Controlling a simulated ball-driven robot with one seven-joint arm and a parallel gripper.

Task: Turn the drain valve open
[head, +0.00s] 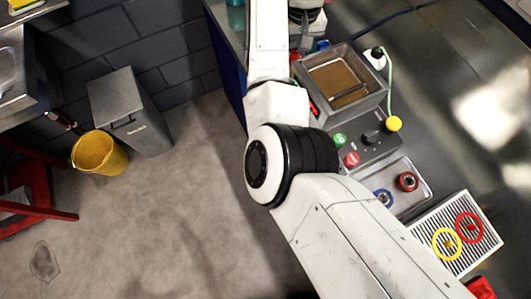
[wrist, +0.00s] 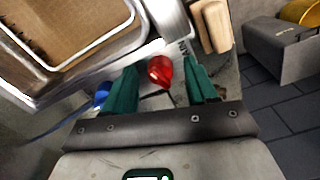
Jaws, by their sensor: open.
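The drain valve is probably the red rounded handle (wrist: 160,71) in the wrist view, beside the metal tank (wrist: 75,75). My gripper (wrist: 161,76) is open, with one green finger on each side of the red handle. I cannot tell whether the fingers touch it. In the head view the tank (head: 380,92) holds brown liquid, and my arm ends near its far left corner. A small red part (head: 296,56) shows there and may be the same handle. My fingertips are hard to make out in that view.
A control box with a green button (head: 340,140) and a red button (head: 352,159) stands in front of the tank. A blue part (wrist: 102,95) and a wooden piece (wrist: 211,27) are near my fingers. A grey bin (head: 130,112) and yellow bucket (head: 99,153) stand on the floor.

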